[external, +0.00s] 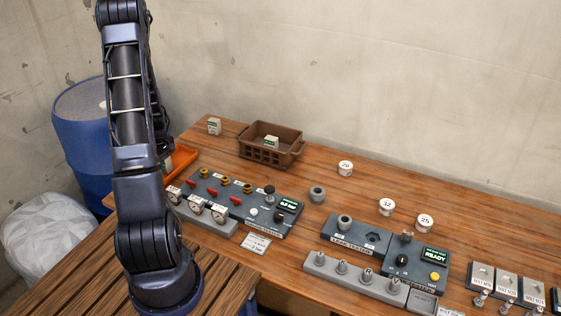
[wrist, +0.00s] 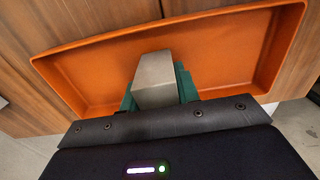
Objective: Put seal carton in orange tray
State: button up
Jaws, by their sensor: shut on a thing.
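The orange tray (wrist: 215,50) fills much of the wrist view, and its inside floor is bare around my gripper. My gripper (wrist: 157,92) is shut on a pale grey box-shaped thing (wrist: 158,75), taken to be the seal carton, with green parts on both sides of it. It is held over the tray near its near wall; whether it touches the floor I cannot tell. In the external view the orange tray (external: 184,157) shows at the table's left end, partly behind my arm. My gripper is hidden there.
A white-green carton (external: 214,126) stands on the table behind the tray. Another carton (external: 271,142) is in the brown crate (external: 264,157). The valve panel (external: 233,199) lies right of the tray. A blue barrel (external: 82,130) stands left of the table.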

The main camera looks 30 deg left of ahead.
jog(key=shift+f, duration=0.2)
jog(key=o, duration=1)
jog(key=shift+c, duration=0.2)
notch_tip(320, 180, up, 12)
jog(key=shift+r, duration=0.1)
jog(key=shift+d+r, duration=0.1)
